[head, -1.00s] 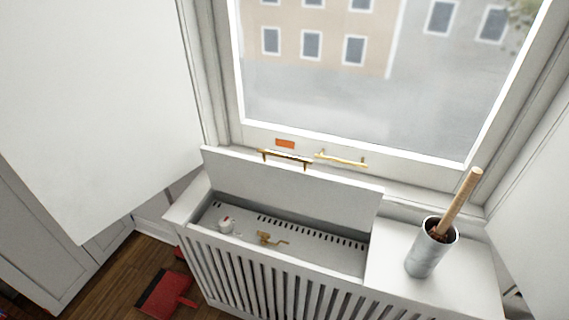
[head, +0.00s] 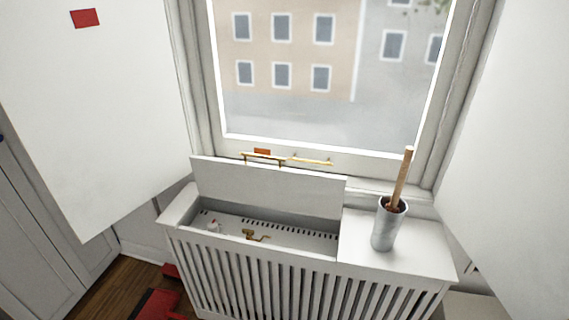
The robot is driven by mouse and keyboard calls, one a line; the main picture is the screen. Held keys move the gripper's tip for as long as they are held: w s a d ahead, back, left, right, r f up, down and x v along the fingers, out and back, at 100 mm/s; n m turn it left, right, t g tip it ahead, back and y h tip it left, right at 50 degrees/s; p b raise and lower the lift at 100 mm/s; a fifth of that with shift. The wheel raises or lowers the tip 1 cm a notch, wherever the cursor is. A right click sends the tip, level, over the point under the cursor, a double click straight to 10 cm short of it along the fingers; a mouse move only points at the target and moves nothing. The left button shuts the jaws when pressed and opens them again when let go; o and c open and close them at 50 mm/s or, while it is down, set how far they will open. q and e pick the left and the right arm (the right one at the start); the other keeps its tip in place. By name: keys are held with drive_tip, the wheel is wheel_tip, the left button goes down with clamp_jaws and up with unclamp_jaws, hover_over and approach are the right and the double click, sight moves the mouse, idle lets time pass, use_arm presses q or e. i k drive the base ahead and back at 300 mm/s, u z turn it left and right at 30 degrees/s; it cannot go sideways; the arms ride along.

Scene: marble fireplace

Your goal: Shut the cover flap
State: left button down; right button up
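The white cover flap (head: 268,188) stands open and nearly upright at the back of the slatted radiator cover (head: 300,290), just below the window. The open compartment in front of the flap shows a white valve knob with a red mark (head: 213,227), a brass tap (head: 256,236) and a row of dark slots. Neither of my grippers is in the head view.
A grey metal pot (head: 386,228) holding a wooden-handled tool (head: 402,178) stands on the fixed top, right of the opening. A white panel (head: 90,120) stands at the left, another white surface at the right. A red dustpan-like object (head: 156,304) lies on the wooden floor.

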sight(321, 194)
drive_tip(key=z, duration=0.45)
drive_tip(key=i, duration=1.15)
drive_tip(key=z, duration=0.2)
